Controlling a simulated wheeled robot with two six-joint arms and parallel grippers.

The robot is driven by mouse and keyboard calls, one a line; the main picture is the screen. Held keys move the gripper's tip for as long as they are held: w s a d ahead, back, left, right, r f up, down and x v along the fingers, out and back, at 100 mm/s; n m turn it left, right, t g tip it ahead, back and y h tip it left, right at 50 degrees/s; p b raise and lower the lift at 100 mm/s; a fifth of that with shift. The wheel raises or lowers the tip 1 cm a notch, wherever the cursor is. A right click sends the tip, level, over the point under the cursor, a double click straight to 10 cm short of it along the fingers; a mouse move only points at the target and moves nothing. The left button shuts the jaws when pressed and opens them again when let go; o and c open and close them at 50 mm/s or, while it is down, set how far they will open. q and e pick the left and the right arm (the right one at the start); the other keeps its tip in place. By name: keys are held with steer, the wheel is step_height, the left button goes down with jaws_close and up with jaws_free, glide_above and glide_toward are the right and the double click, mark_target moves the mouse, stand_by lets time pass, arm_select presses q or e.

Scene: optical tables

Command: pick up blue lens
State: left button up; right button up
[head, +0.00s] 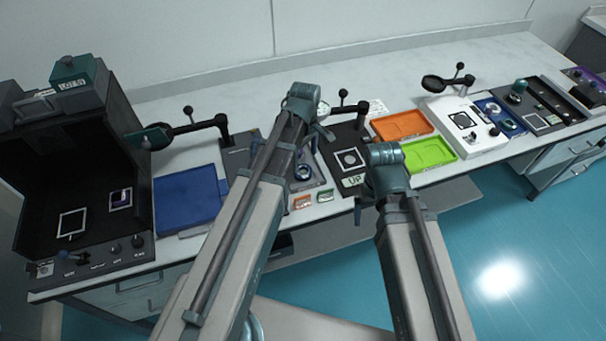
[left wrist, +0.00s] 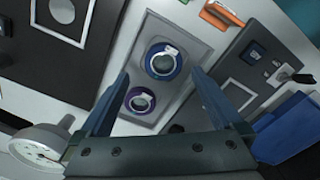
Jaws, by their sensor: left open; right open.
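The blue lens (left wrist: 163,62) is a dark blue ring with a pale label, seated in a grey tray (left wrist: 193,40) in the left wrist view. A purple-ringed lens (left wrist: 140,100) sits beside it in the same tray. My left gripper (left wrist: 160,73) is open above the tray, with its fingers apart on either side of the lenses and nothing between them held. In the head view a lens ring (head: 303,172) shows in the tray, partly hidden by my left arm.
A dial gauge (left wrist: 40,148) is close to my left gripper. In the head view, a blue tray (head: 187,197) lies to the left. Orange (head: 402,124) and green (head: 429,153) trays lie to the right, beyond a dark panel marked UP (head: 353,181).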

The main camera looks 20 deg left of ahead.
mark_target(303, 171)
arm_select(q)
steer(key=f+b, duration=0.5)
steer(key=shift+s+a+f, duration=0.1)
steer(key=shift+s+a, duration=0.05)
steer(key=shift+s, duration=0.1)
steer(key=c, duration=1.5)
step_height(303, 171, up, 10)
steer(key=p, duration=1)
